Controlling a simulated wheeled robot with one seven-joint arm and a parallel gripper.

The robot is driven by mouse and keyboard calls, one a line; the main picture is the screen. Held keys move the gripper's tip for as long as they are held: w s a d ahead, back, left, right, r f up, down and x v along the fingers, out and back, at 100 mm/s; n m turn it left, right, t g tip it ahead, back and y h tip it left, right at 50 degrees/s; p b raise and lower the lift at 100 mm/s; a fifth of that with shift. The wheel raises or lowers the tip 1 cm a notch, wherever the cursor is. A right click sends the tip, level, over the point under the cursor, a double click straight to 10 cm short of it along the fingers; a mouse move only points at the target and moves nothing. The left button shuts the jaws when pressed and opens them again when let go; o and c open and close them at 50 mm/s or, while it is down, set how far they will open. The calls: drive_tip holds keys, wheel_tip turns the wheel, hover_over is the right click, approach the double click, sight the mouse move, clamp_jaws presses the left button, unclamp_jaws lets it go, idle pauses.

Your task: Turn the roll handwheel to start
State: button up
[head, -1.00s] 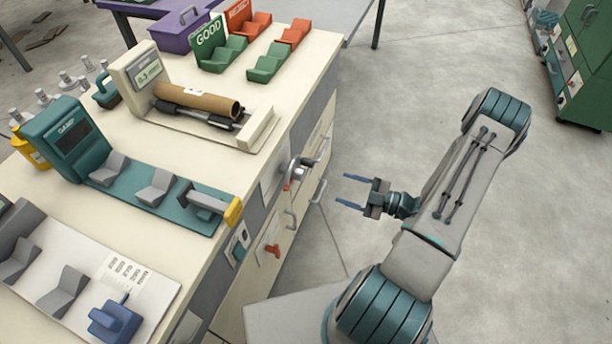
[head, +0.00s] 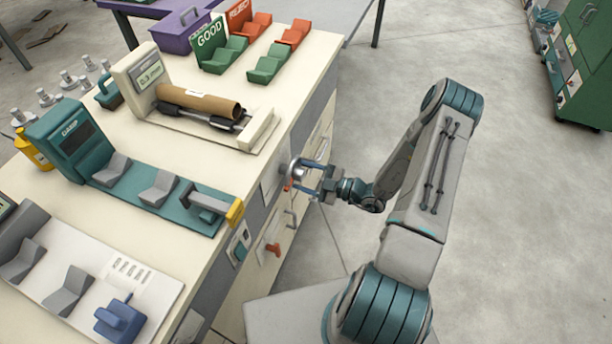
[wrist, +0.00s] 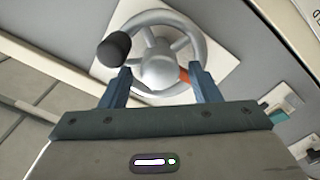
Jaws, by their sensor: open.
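The roll handwheel (wrist: 158,66) is a silver spoked wheel with a round hub and a black knob (wrist: 114,48), on a pale plate on the bench front. In the head view the handwheel (head: 298,168) is partly covered by my gripper (head: 305,175). In the wrist view my gripper (wrist: 160,88) is open, with one blue finger on each side of the hub near the wheel's lower rim. The left fingertip is just below the knob. I cannot tell whether the fingers touch the wheel. A cardboard tube (head: 198,103) lies on the rollers of the measuring stand.
A red knob (head: 273,248) and a drawer handle (head: 291,218) are on the bench front below the wheel. The teal clamp unit (head: 70,140) and green and red cradles (head: 268,62) stand on the benchtop.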

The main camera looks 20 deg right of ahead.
drive_tip(key=c, duration=1)
